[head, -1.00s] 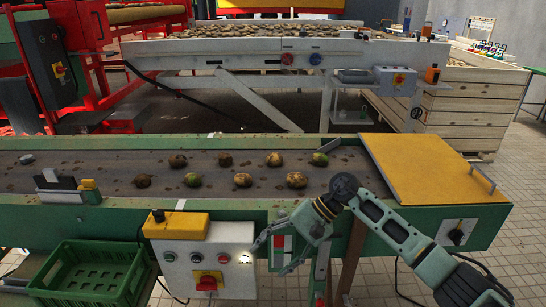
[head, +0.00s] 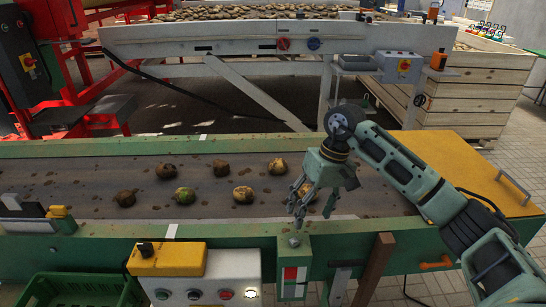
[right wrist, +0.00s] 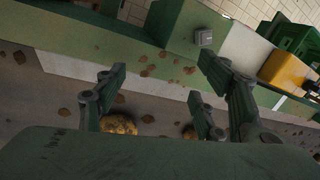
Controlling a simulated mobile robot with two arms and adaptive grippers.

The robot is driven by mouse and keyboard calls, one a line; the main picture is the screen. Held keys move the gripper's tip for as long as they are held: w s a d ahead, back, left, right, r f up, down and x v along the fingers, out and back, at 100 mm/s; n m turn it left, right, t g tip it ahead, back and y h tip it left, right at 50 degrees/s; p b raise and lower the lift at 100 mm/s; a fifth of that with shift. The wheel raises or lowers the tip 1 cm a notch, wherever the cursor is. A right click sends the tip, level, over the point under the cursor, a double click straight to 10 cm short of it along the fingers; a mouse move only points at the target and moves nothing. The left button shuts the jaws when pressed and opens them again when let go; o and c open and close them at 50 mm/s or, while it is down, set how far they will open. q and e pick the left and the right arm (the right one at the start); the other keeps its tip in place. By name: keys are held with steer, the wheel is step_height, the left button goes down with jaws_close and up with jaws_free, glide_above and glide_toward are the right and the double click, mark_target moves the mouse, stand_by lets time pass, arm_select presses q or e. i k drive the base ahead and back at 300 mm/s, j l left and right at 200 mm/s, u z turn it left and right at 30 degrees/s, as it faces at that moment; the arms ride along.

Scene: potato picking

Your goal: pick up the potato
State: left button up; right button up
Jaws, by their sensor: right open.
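Several potatoes lie spaced out in two loose rows on the dark conveyor belt (head: 70,180). One yellowish potato (head: 305,190) lies right behind my right gripper's fingers and is partly hidden by them. Another potato (head: 243,194) lies to its left, and one more (head: 277,166) lies farther back. My right gripper (head: 312,208) is open and empty, with its fingers pointing down above the belt's near side. My left gripper is not in view.
The conveyor's green near rail (head: 200,222) runs below the gripper. A control box with a yellow top (head: 170,259) and a green crate (head: 70,290) stand in front. A yellow cover plate (head: 480,180) lies at the belt's right end.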

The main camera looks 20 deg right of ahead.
mark_target(275, 166)
steer(key=i, duration=1)
